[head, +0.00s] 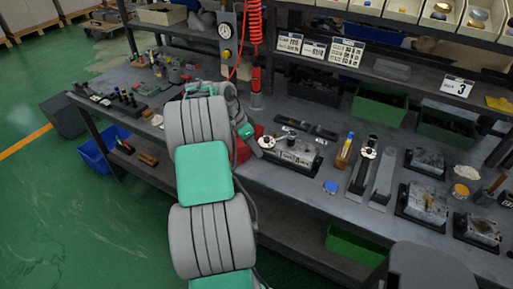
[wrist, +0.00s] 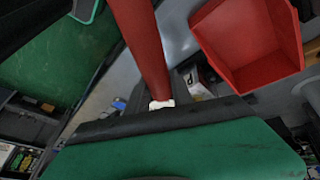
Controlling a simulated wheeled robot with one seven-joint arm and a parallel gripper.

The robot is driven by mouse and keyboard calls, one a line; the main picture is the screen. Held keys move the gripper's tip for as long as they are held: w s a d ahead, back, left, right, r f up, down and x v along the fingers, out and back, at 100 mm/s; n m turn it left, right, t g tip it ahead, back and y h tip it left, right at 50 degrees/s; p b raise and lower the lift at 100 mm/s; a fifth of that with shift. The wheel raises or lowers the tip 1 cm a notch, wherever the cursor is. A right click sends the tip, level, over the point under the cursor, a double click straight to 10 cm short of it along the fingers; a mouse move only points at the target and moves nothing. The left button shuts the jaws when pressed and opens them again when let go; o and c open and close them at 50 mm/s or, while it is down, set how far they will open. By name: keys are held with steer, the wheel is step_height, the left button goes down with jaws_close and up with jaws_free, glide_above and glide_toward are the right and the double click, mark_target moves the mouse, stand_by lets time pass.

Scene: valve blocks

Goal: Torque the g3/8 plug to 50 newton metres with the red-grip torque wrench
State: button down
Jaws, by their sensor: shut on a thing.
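My gripper (wrist: 158,110) is shut on a long red cylindrical handle, which looks like the red-grip torque wrench (wrist: 141,42). The handle rises from the jaws toward the top edge of the wrist view, with a small white part at its lower end. The wrench's head is not visible. A grey valve block (head: 292,151) with a white label stands right of the arm. More blocks (head: 427,203) stand farther right. I cannot tell which one holds the g3/8 plug.
A red bin (wrist: 245,45) is close to the handle in the wrist view. The bench (head: 300,188) also carries a long tool tray (head: 362,172), a blue disc (head: 331,187) and a yellow-lidded tin (head: 460,191). Green bins (head: 379,105) stand under the rear shelf.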

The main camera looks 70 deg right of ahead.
steer(key=shift+w+d, duration=0.1)
steer(key=shift+w+d+r, duration=0.1)
steer(key=shift+r, duration=0.05)
steer(key=shift+w+d+m+p, duration=0.2)
steer(key=shift+m+p, duration=0.3)
steer(key=shift+p, duration=0.15)
steer(key=shift+w+d+m+y+p, duration=0.4)
steer(key=shift+w+d+m+p, duration=0.2)
steer(key=shift+p, duration=0.6)
steer(key=shift+s+b, duration=0.1)
steer(key=shift+b, duration=0.2)
steer(key=shift+s+a+f+n+h+b, duration=0.25)
steer(key=shift+s+a+n+b, duration=0.2)
steer(key=shift+b, duration=0.6)
steer(key=shift+s+a+r+n+b, duration=0.15)
steer(key=shift+s+a+n+b, duration=0.25)
steer(key=shift+b, duration=0.2)
steer(key=shift+a, duration=0.1)
